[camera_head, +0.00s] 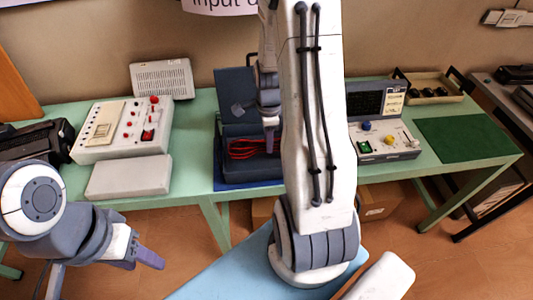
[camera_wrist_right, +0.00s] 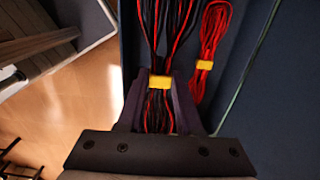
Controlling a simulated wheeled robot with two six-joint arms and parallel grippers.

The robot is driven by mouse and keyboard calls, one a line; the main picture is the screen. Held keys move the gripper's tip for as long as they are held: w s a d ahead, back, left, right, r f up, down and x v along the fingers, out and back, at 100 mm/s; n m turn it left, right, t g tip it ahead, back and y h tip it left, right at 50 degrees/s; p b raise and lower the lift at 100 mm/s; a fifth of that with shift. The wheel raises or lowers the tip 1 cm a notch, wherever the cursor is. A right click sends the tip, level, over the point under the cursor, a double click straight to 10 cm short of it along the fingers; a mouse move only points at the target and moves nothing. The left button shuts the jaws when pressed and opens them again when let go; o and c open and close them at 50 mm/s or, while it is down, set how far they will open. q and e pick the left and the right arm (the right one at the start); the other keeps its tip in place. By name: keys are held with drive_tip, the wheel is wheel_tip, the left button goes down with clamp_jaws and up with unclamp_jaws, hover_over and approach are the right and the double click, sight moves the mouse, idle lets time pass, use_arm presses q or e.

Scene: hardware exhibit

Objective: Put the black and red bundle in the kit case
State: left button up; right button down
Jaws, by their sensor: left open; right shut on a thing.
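The kit case (camera_head: 235,178) is a dark blue case with its lid raised, on the green table left of centre. My right gripper (camera_head: 271,143) points down at the case. In the right wrist view it (camera_wrist_right: 158,92) is shut on the black and red bundle (camera_wrist_right: 172,28) at its yellow band. The held bundle is over the dark blue case interior (camera_wrist_right: 255,22); whether it touches the floor I cannot tell. A red bundle (camera_wrist_right: 212,30) with a yellow band lies in the case beside it. My left gripper (camera_head: 148,258) is open and empty in front of the table, lower left.
A white control box (camera_head: 122,140) and a flat grey box (camera_head: 130,177) stand left of the case. An instrument with an open lid (camera_head: 385,140), a tray of dark items (camera_head: 436,88) and a green mat (camera_head: 468,139) are on the right. My right arm hides the table's middle.

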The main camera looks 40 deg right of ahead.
sight(270, 164)
drive_tip(key=f, duration=0.3)
drive_tip(key=shift+s+d+f, duration=0.15)
drive_tip(key=shift+d+f, duration=0.1)
drive_tip(key=shift+f, duration=2.05)
drive_tip(key=shift+f, duration=0.15)
drive_tip(key=c, duration=0.6)
unclamp_jaws()
